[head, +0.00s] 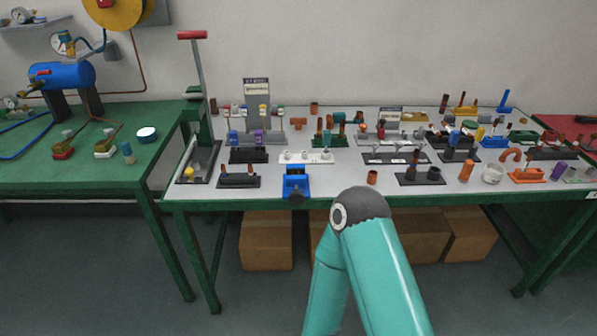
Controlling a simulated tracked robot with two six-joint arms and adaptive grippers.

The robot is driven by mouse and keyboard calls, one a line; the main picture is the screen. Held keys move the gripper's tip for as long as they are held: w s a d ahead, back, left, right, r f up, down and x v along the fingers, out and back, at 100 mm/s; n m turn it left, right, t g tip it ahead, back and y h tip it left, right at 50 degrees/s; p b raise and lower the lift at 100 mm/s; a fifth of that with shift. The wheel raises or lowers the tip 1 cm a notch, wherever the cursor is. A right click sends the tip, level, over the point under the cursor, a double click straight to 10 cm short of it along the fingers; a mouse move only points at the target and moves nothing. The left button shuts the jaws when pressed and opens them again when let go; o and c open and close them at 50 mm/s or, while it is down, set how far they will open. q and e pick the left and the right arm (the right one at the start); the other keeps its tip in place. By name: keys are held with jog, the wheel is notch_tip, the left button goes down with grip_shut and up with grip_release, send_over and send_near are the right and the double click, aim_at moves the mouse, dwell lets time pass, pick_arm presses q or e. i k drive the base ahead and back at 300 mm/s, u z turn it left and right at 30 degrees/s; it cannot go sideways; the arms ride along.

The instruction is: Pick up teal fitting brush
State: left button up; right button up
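A small upright teal-blue piece with a tan top (128,153) stands near the front right of the green table on the left. It may be the teal fitting brush, but it is too small to be sure. Another small teal piece (361,135) is among the parts on the grey-topped table; I cannot tell what it is. Teal links and a dark joint of my own arm rise from the bottom, right of centre. Neither of my grippers shows, so I cannot see whether they hold anything.
The grey-topped table (272,196) is crowded with fittings, racks and a blue vise (296,182). The green table (30,170) holds a blue tank (62,76), valves and a white-and-blue cap (147,134). Cardboard boxes (266,240) sit underneath. The green table's front is mostly clear.

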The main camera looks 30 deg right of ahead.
aim_at(326, 133)
jog(key=u, duration=1.9)
jog(key=i, duration=0.1)
jog(key=z, duration=3.4)
jog(key=i, duration=0.35)
jog(key=u, duration=0.45)
